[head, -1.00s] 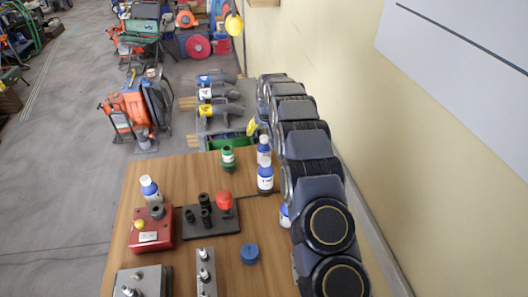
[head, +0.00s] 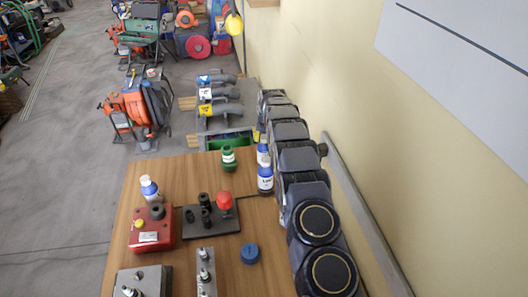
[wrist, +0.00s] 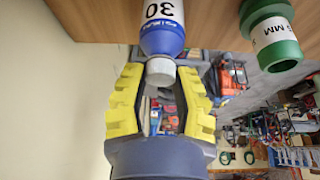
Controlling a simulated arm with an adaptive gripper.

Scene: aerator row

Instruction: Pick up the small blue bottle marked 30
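In the wrist view, which is upside down, the small blue bottle (wrist: 163,38) has a white label reading 30 and a pale cap. Its cap lies between the yellow finger pads of my gripper (wrist: 160,72) in the picture. The pads are apart, with a gap on both sides of the cap. The bottle's lower part is cut off by the frame.
A green fitting (head: 228,158) stands left of those bottles; it also shows in the wrist view (wrist: 272,38). A red knob (head: 225,201) and blue cap (head: 250,253) are nearer. The wall is close on the right.

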